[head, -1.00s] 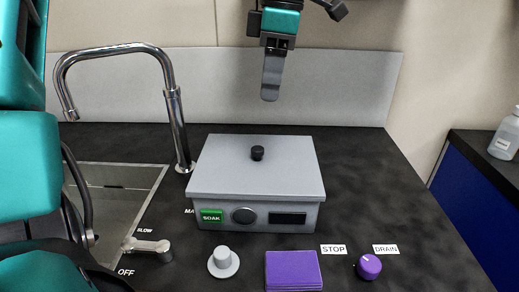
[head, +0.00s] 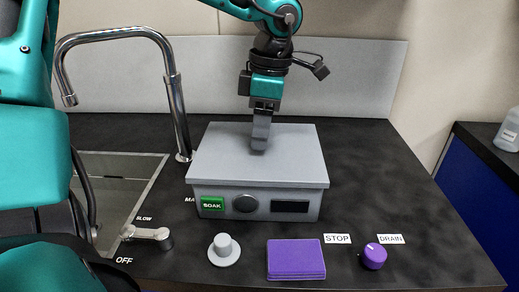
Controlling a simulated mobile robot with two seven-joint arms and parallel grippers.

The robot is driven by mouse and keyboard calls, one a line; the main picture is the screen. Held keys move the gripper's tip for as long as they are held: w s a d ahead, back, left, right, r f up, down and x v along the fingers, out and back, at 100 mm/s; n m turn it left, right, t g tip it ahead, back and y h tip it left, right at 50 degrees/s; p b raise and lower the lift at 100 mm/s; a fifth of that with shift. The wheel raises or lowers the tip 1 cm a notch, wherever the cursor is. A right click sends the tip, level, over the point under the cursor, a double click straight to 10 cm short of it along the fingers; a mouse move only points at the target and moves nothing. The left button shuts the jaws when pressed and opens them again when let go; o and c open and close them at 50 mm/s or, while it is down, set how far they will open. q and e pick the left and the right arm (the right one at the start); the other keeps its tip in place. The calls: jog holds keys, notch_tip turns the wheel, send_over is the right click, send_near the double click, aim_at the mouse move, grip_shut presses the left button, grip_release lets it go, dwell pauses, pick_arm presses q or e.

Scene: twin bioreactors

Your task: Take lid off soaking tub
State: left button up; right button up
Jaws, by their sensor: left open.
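The soaking tub (head: 330,204) is a grey box with a green SOAK button, a round dial and a dark display on its front. Its flat grey lid (head: 215,160) lies on top, closed. My left gripper (head: 260,143) points down over the middle of the lid, its fingers around or just in front of the lid's small black knob. The fingers hide the knob, and I cannot tell whether they touch it. The gripper is open. My right gripper is not in view.
A curved metal faucet (head: 172,90) and a sink (head: 120,175) are at the left, with a lever (head: 150,235). A grey knob (head: 224,248), a purple pad (head: 296,259) and a purple DRAIN knob (head: 373,256) are in front. The counter right of the tub is clear.

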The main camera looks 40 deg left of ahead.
pick_arm(q)
jog(key=shift+f, duration=0.2)
jog(key=shift+c, duration=0.5)
grip_shut()
